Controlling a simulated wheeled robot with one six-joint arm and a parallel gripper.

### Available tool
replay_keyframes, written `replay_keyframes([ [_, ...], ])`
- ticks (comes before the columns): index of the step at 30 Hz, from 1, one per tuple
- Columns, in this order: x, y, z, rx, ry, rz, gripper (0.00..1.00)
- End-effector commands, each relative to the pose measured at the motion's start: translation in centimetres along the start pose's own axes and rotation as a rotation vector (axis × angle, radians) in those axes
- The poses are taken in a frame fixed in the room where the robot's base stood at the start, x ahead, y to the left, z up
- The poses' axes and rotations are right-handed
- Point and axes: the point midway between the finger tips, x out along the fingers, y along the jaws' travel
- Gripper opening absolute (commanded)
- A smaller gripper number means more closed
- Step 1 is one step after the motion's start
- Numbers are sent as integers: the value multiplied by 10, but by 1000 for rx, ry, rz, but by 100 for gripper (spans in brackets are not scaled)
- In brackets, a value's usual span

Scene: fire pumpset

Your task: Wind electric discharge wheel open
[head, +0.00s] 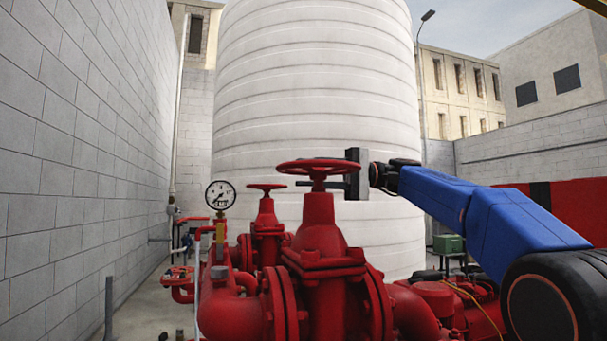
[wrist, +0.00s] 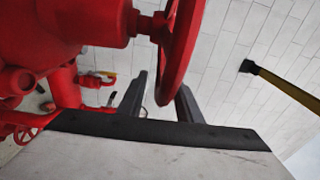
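A red handwheel (head: 318,166) tops the nearest red valve (head: 322,240), upright at the centre of the head view. No label shows to name it as the electric discharge wheel. My gripper (head: 305,184) reaches in from the right at about the wheel's height, its dark fingers partly hidden by the valve stem. In the wrist view the wheel's rim (wrist: 180,62) hangs into the gap between the fingers of my gripper (wrist: 161,92). The fingers are apart, with space beside the rim. Whether either touches it I cannot tell.
A second red handwheel (head: 267,187) stands behind and to the left. A pressure gauge (head: 220,195) stands left of the valves. A block wall (head: 75,150) runs along the left, and a large white tank (head: 318,80) fills the back. Red pipework (head: 225,310) crowds below.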

Motion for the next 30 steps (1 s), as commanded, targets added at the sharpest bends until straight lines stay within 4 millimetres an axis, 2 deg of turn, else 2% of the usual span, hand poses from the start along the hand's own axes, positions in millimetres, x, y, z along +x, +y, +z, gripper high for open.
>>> replay_keyframes([
  [5, 13, 0, 0, -1, 0, -1, 32],
  [14, 15, 0, 0, 0, 0, 0, 32],
  [15, 15, 0, 0, 0, 0, 0, 30],
  [19, 15, 0, 0, 0, 0, 0, 0],
  [30, 17, 2, -3, 2, -13, -1, 0],
])
